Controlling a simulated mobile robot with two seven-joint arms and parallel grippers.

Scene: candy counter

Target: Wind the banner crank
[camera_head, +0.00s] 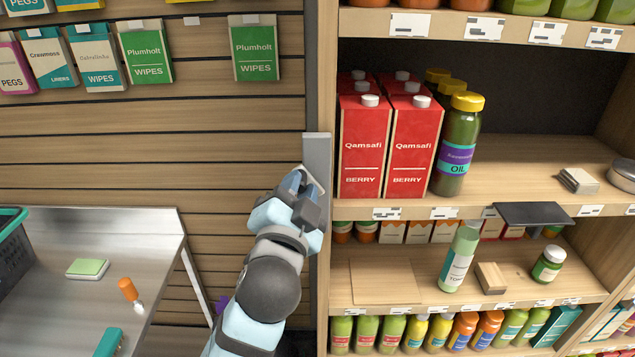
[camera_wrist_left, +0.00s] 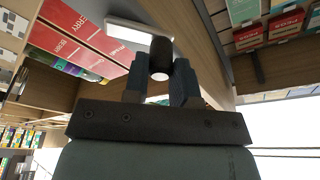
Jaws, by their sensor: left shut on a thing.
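The banner crank sits on the upright post between the slatted wall and the shelves. Its pale grey plate (camera_head: 317,150) shows above my gripper in the head view. My left gripper (camera_head: 302,188) is at the lower end of this plate and covers most of the crank there. In the left wrist view, the dark round crank handle (camera_wrist_left: 161,52) stands between the two fingers of my left gripper (camera_wrist_left: 160,78), which is shut on it. A pale flat piece (camera_wrist_left: 138,33) shows just beyond the handle. The banner cannot be made out. My right gripper is not in view.
Red cartons (camera_head: 363,150) and bottles stand on the shelf right of the post. A dark flat panel (camera_head: 535,215) juts from the shelf edge. A metal table (camera_head: 60,300) stands at lower left. Packets hang on the slatted wall (camera_head: 200,120), whose middle is clear.

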